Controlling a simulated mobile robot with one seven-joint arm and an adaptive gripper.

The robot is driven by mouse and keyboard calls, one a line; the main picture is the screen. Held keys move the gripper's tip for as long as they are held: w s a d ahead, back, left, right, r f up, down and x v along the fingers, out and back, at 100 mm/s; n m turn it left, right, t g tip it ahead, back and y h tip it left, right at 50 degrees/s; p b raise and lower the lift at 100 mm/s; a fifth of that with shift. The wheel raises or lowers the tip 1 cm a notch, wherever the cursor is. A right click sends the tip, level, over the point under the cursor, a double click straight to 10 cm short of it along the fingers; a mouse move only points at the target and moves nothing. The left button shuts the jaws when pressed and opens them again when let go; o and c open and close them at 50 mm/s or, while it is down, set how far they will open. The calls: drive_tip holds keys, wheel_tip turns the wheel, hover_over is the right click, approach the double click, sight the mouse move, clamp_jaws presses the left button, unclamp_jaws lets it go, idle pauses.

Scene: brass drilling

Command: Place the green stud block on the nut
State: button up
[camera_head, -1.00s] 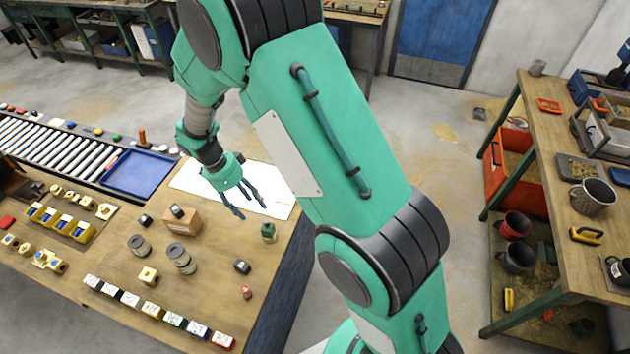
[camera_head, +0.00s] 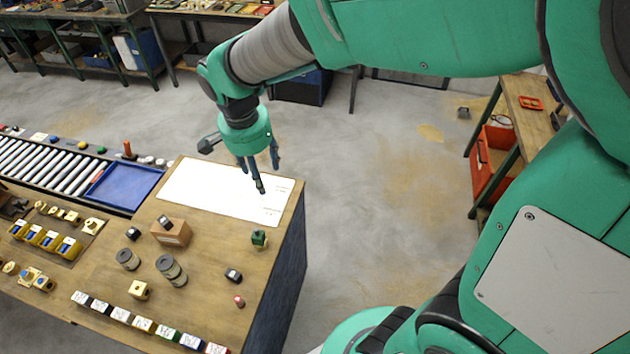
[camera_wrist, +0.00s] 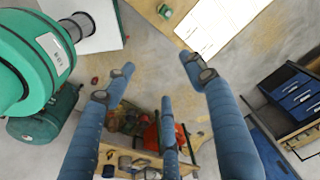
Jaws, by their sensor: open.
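A small green block with a dark top (camera_head: 259,239), which looks like the green stud block, stands near the right edge of the wooden bench, below the white sheet. It also shows small at the top of the wrist view (camera_wrist: 165,11). A brass-coloured piece with a dark hole (camera_head: 139,290), perhaps the nut, lies on the bench to its lower left; other brass pieces make this uncertain. My gripper (camera_head: 262,174) is open and empty above the white sheet, apart from the green block. Its three spread blue fingers show in the wrist view (camera_wrist: 160,78).
The white sheet (camera_head: 215,190) lies bare at the bench's back right. A brown box (camera_head: 171,233), grey cylinders (camera_head: 171,270), a dark block (camera_head: 233,275) and a red piece (camera_head: 239,301) stand nearby. A row of labelled blocks (camera_head: 144,324) lines the front.

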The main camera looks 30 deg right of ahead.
drive_tip(key=s+d+r+n+t, duration=0.2)
drive_tip(key=s+r+n, duration=0.3)
drive_tip(key=s, duration=0.4)
drive_tip(key=s+d+r+n+t+y, duration=0.1)
drive_tip(key=s+d+r+n+t, duration=0.1)
drive_tip(key=s+r+n, duration=0.3)
drive_tip(key=shift+s+d+r, duration=0.4)
drive_tip(key=shift+s+r, duration=0.3)
drive_tip(key=shift+s, duration=1.7)
drive_tip(key=shift+f, duration=0.1)
wheel_tip(320, 180, down, 13)
drive_tip(key=b, duration=1.3)
